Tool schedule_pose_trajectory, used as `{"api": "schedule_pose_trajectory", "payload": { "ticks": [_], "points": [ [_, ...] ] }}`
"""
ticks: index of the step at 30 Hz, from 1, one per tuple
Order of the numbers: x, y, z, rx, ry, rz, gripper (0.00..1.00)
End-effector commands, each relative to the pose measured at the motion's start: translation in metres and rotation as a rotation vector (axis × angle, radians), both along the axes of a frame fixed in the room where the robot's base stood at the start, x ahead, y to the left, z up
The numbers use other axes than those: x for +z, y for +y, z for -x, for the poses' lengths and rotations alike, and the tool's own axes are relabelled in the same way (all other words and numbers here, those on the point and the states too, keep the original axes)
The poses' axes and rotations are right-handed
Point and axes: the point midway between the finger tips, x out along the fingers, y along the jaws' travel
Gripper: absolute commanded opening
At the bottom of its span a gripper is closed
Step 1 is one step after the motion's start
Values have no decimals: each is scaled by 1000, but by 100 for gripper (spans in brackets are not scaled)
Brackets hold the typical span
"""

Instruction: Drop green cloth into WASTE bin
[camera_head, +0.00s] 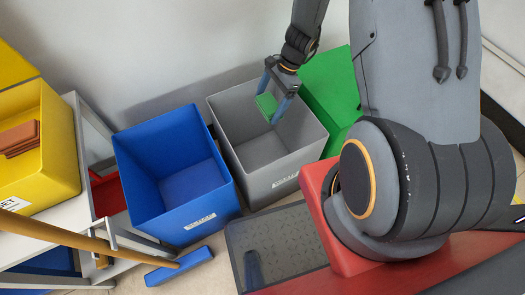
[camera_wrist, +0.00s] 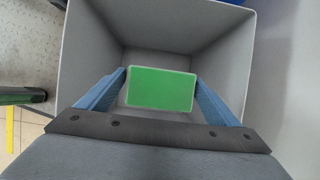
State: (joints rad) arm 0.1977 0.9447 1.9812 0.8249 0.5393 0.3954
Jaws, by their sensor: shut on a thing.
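The green cloth (camera_head: 267,104) is a small flat rectangle held between the two blue fingers of my gripper (camera_head: 277,100). In the wrist view the green cloth (camera_wrist: 160,89) sits between the fingertips of my gripper (camera_wrist: 160,92), over the open grey bin. The grey bin (camera_head: 260,155) is empty as far as I see, with a white label on its front whose words are too small to read. In the wrist view the grey bin (camera_wrist: 84,45) surrounds the cloth on all sides. The cloth is within the bin's opening, above its floor.
An open blue bin (camera_head: 180,165) stands left of the grey one. A green bin or panel (camera_head: 332,85) is close on the right. A yellow bin (camera_head: 50,150) with brown items is at the far left. A broom-like tool (camera_head: 178,266) lies in front.

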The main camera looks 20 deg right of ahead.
Motion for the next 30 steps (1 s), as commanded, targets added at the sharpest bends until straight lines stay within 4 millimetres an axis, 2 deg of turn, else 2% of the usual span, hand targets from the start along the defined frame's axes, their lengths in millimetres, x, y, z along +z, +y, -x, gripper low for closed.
{"api": "schedule_pose_trajectory", "payload": {
  "ticks": [1,6,15,16,18,26,30],
  "points": [
    [-10,0,-1,-1,0,0,64],
    [-21,0,-1,-1,0,0,64],
    [-22,0,0,1,0,0,64],
    [-22,0,0,0,0,0,89],
    [-22,0,0,1,0,0,100],
    [-20,-1,0,0,0,0,100],
    [-6,-6,-2,1,-3,-1,100]
  ]
}}
